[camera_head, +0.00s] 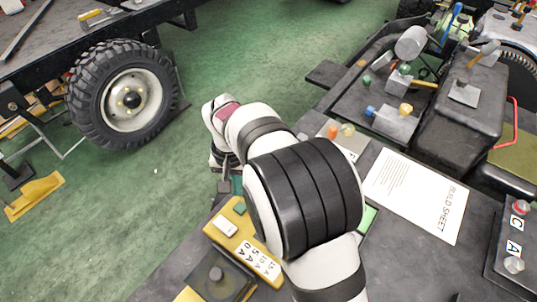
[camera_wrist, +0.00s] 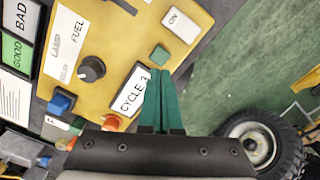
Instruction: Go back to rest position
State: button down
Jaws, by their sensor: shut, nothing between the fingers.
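My gripper (camera_wrist: 160,80) shows in the wrist view as two green fingers pressed together with nothing between them. The fingers lie over or in front of a yellow control panel (camera_wrist: 110,45), close to its CYCLE label (camera_wrist: 133,90) and a green square button (camera_wrist: 159,53); I cannot tell the gap. In the head view my gripper (camera_head: 226,184) is at the far end of my white and black arm, beside the panel's upper edge and partly hidden by the arm. The panel also shows in the head view (camera_head: 222,238), partly covered by my arm.
A build sheet (camera_head: 415,195) lies right of my arm on the dark bench. Parts and blocks crowd the upper right. Green floor and a wheel (camera_head: 127,99) lie left.

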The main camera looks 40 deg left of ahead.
jog(key=w+d+r+m, duration=0.1)
jog(key=d+r+m, duration=0.35)
jog(key=d, duration=0.85)
jog(key=d+r+m, duration=0.2)
jog(key=d+r, duration=0.5)
jog(key=d, duration=0.6)
jog(key=s+d+m+y, duration=0.1)
jog(key=s+d+m, duration=0.4)
jog(key=s+d, duration=0.5)
jog(key=shift+s+f+y, duration=0.4)
jog(key=shift+s+f, duration=0.05)
jog(key=shift+s, duration=0.3)
